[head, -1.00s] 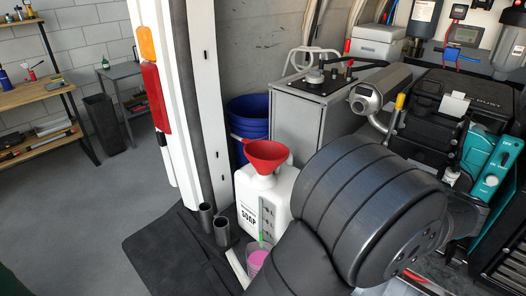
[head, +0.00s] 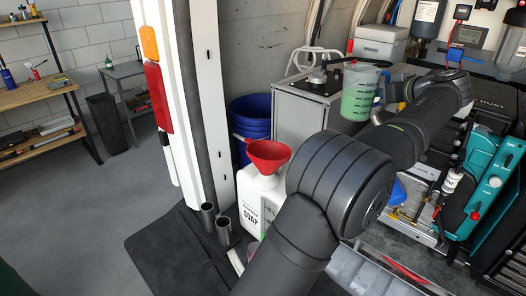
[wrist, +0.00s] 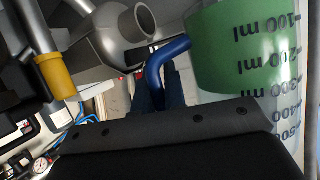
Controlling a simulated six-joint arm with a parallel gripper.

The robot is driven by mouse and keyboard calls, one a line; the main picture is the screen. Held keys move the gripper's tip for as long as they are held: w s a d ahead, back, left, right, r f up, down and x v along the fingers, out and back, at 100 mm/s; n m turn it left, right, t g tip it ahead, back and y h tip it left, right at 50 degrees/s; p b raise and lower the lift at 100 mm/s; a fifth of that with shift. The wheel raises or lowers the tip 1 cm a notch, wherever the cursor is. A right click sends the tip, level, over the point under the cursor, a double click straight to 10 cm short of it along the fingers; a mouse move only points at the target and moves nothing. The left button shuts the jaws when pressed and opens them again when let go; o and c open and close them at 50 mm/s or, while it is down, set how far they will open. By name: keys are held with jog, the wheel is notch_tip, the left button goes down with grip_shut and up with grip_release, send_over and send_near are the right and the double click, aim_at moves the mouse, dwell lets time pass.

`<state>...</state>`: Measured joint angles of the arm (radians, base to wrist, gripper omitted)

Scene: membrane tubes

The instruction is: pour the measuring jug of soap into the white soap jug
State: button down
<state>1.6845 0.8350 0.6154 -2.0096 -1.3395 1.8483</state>
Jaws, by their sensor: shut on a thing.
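The clear measuring jug (head: 362,92) holds green liquid and stands about upright in the air, in front of the grey cabinet. It also shows upside down in the wrist view (wrist: 235,45), with its ml marks. My gripper (head: 396,90) is shut on its blue handle (wrist: 168,50); the fingers show only partly in both views. The white soap jug (head: 247,200), labelled SOAP, stands on the floor at lower centre. A red funnel (head: 268,155) sits in its neck. The measuring jug is above and to the right of the funnel, well apart.
Blue buckets (head: 252,130) stand behind the soap jug. The grey cabinet (head: 300,115) stands right of them, with a hose and fittings on top. Two dark tubes (head: 222,230) stand left of the soap jug. Teal equipment (head: 488,180) crowds the right.

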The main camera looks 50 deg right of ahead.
jog(key=w+a+n+y, duration=0.1)
jog(key=w, duration=0.3)
jog(key=w+a+r+n+y, duration=0.1)
jog(key=w+y, duration=0.1)
jog(key=w, duration=0.3)
jog(key=w+a+r+n+t+y, duration=0.1)
jog(key=w+n, duration=0.1)
jog(key=w, duration=0.3)
jog(key=shift+w+a+y, duration=0.25)
jog(key=shift+y, duration=0.15)
jog(key=shift+w+a+f, duration=0.1)
jog(key=shift+w+f, duration=0.1)
jog(key=shift+w, duration=0.1)
jog(key=shift+a+n, duration=0.15)
jog(key=shift+n, duration=0.15)
jog(key=shift+a+f+n+h, duration=0.3)
jog(key=shift+n+h, duration=0.1)
jog(key=shift+h, duration=0.1)
jog(key=shift+w+a+r+n+g+h, duration=0.25)
jog(key=shift+a+r+n+h, duration=0.2)
jog(key=shift+n, duration=0.25)
jog(key=shift+w+a+f+n+g+h, duration=0.15)
jog(key=shift+a+f+n+h, duration=0.45)
jog(key=shift+f, duration=0.2)
jog(key=shift+w+a+f+n+g+h, duration=0.2)
jog(key=shift+a+f+n+h, duration=0.3)
jog(key=shift+a+f+n, duration=0.2)
jog(key=shift+w+a+f+n+g+h, duration=0.1)
jog(key=shift+w+a+f+n+h, duration=0.05)
jog(key=shift+a+f+n+h, duration=0.6)
